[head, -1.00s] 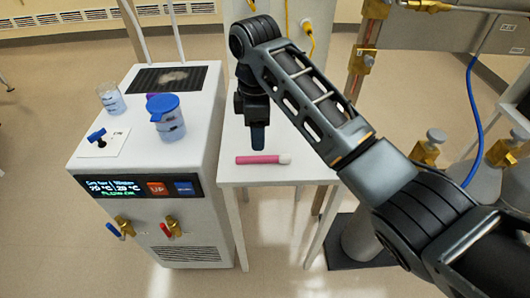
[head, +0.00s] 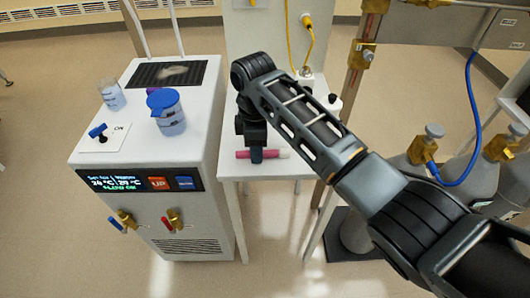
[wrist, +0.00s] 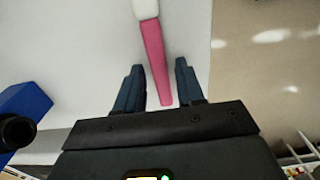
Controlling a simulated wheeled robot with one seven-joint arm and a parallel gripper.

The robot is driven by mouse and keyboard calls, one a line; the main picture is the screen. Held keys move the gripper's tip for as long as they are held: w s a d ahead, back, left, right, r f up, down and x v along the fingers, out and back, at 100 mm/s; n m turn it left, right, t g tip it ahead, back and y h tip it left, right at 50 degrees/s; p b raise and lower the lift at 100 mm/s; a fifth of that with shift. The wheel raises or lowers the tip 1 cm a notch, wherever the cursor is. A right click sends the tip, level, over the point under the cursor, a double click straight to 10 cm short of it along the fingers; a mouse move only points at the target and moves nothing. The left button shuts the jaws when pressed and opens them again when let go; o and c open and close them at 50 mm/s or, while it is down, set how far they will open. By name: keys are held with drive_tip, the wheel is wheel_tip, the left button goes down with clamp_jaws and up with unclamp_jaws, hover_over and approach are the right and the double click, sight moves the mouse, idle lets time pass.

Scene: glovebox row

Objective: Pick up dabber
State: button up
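The dabber, a pink stick with a white end (head: 242,155), lies flat across the small white table (head: 232,170) in the head view. My gripper (head: 257,155) points down over its middle and hides part of it. In the wrist view the dabber (wrist: 155,60) runs from the top edge down between the two dark blue fingers of my gripper (wrist: 157,88). The fingers are apart, with a gap on each side of the dabber. I cannot tell how far the fingertips are above the table.
A white chiller box (head: 190,140) with a blue-lidded jug (head: 168,118) and a beaker (head: 112,97) stands left of the table. Gas cylinders (head: 425,160) and a blue hose (head: 473,110) are at the right. A blue object (wrist: 22,105) shows at the wrist view's left.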

clamp_jaws()
drive_tip(key=shift+r, duration=0.15)
drive_tip(key=shift+r, duration=0.25)
wheel_tip(320, 180, up, 4)
drive_tip(key=shift+f, duration=0.2)
drive_tip(key=s+d+r+p, duration=0.3)
drive_tip(key=d+r, duration=0.3)
drive_tip(key=d, duration=0.5)
drive_tip(key=shift+s+r, duration=0.25)
drive_tip(key=shift+r, duration=0.05)
